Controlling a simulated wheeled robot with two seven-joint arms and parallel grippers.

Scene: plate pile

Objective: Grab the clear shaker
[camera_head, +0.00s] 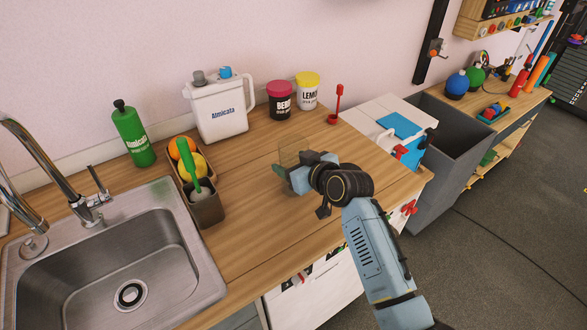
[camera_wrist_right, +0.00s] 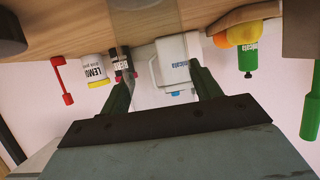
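The clear shaker (camera_head: 290,152) is a see-through, faintly outlined vessel on the wooden counter, partly hidden behind my right gripper (camera_head: 298,176). In the right wrist view, which is upside down, a see-through band that looks like the shaker (camera_wrist_right: 146,18) shows at the top, just beyond and between the dark green fingers. My right gripper (camera_wrist_right: 160,75) also shows there with its fingers wide apart. Its fingers are at the shaker; I cannot tell whether they touch it. My left gripper is not in view.
A white jug (camera_head: 220,108), a pink-lidded jar (camera_head: 281,103) and a yellow-lidded jar (camera_head: 307,92) stand behind. A green bottle (camera_head: 133,134), a caddy (camera_head: 206,208) with fruit and a brush, and a sink (camera_head: 105,270) are left. The counter in front of the caddy's right is clear.

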